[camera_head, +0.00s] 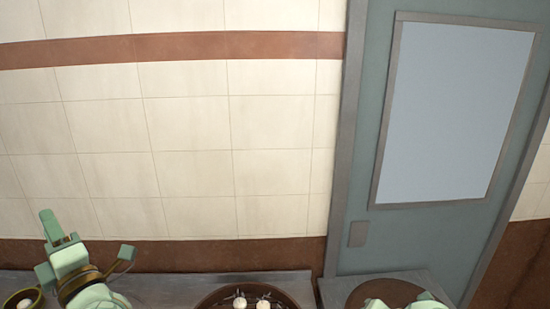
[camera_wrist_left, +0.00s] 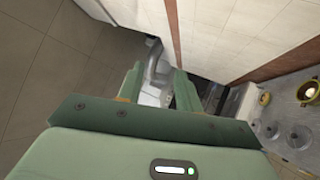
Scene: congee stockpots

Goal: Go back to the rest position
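My left gripper (camera_head: 58,238) is raised at the lower left of the head view, in front of the tiled wall and the back counter. In the left wrist view its two green fingers stand apart, with a clear gap between their tips (camera_wrist_left: 156,80). Nothing is held between them. Pale green parts of my right arm (camera_head: 408,303) show at the bottom edge of the head view; its fingers are not seen.
A grey counter (camera_head: 165,287) runs along the wall. It bears a dark round pan (camera_head: 212,299) with small white things and a small bowl (camera_head: 35,294). A brown round top (camera_head: 360,293) is at right, before a grey-green door (camera_head: 425,235). Clear domes (camera_wrist_left: 298,137) show in the wrist view.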

